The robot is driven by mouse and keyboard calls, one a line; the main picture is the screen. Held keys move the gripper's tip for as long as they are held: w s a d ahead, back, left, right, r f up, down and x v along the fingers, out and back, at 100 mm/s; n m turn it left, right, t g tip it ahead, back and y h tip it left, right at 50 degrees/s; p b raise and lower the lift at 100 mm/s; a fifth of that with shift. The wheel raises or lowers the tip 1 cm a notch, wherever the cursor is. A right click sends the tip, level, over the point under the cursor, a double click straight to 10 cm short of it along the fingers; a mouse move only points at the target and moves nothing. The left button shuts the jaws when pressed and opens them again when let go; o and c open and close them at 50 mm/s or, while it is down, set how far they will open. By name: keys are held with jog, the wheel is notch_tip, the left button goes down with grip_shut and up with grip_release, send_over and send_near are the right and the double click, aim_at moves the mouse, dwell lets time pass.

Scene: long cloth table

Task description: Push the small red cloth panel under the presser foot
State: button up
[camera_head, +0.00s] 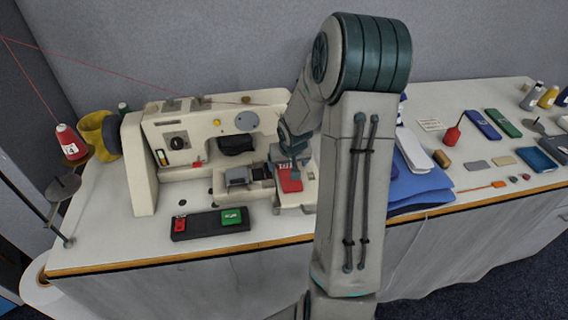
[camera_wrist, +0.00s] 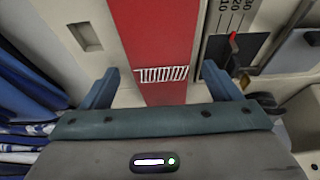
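The small red cloth panel (camera_head: 290,181) lies on the sewing machine's bed, at the machine's right end. In the wrist view the red panel (camera_wrist: 155,35) is a long strip with a white printed mark, running from the top edge down behind my gripper's palm. My gripper (camera_wrist: 162,80) is open above it, its two fingers well apart with the strip between them and gaps on both sides. In the head view my gripper (camera_head: 292,160) is over the panel and partly hides it. I cannot clearly make out the presser foot. The cream sewing machine (camera_head: 160,140) stands on the table.
A black switch box with a red and a green button (camera_head: 208,222) sits in front of the machine. Folded blue cloth (camera_head: 415,185) lies to the right. Small tools and bottles are spread farther right. A red thread cone (camera_head: 70,142) stands at the left.

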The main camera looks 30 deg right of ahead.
jog(key=shift+a+r, duration=0.1)
jog(key=shift+r, duration=0.2)
jog(key=p+v, duration=0.2)
jog(key=v, duration=1.1)
jog(key=shift+s, duration=0.2)
